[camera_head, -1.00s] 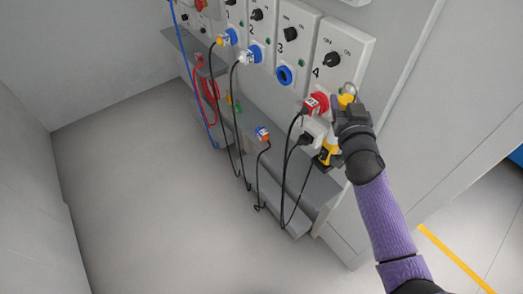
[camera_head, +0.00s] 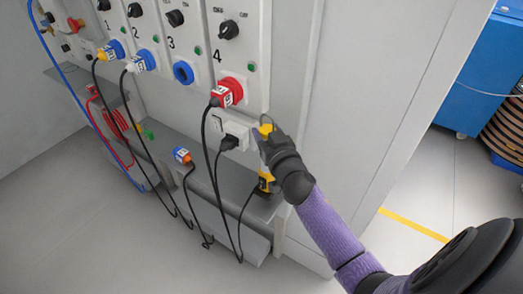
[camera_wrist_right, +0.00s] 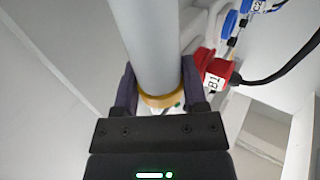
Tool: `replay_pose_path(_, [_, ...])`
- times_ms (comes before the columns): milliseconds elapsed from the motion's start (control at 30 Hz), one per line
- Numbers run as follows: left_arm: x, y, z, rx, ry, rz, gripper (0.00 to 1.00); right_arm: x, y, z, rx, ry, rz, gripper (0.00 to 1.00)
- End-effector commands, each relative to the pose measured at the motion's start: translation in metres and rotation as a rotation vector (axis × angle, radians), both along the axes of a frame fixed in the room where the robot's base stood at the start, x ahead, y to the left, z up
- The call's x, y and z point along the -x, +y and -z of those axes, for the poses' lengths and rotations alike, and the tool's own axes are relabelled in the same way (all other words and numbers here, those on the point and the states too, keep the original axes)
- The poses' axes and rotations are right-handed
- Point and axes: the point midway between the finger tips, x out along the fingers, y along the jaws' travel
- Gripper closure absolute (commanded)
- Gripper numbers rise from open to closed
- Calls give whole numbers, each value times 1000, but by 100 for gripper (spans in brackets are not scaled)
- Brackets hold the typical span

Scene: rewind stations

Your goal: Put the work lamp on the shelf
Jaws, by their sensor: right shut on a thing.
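The work lamp (camera_head: 266,181) shows in the head view as yellow parts above and below my right gripper (camera_head: 264,151), its middle hidden by the fingers. In the right wrist view, a grey tube with a yellow ring, the lamp (camera_wrist_right: 150,45), stands between the two fingers of my right gripper (camera_wrist_right: 158,92), which is shut on it. The grey shelf (camera_head: 218,173) runs below the socket panel. The lamp's lower end appears at the shelf's right end; I cannot tell whether it touches. My left gripper is not in view.
A red plug (camera_head: 226,94) sits in socket 4, close to my right gripper. A black plug (camera_head: 228,143) is in a white outlet below it. Black cables hang across the shelf front. A yellow floor line (camera_head: 412,224) lies right.

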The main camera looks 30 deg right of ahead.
Motion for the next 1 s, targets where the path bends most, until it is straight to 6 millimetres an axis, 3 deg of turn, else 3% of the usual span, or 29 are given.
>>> replay_pose_path(200, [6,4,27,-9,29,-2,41,0,0,38,-1,1,-1,100])
replay_pose_path(567, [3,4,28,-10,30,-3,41,0,0,40,-1,-2,-1,100])
replay_pose_path(600, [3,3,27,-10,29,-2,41,0,0,39,-1,0,-1,36])
replay_pose_path(700, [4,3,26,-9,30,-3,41,0,0,39,-1,0,-1,15])
replay_pose_path(733, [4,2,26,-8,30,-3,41,0,0,39,-1,0,-1,9])
replay_pose_path(1000, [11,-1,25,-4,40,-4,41,0,0,37,-1,0,-1,9])
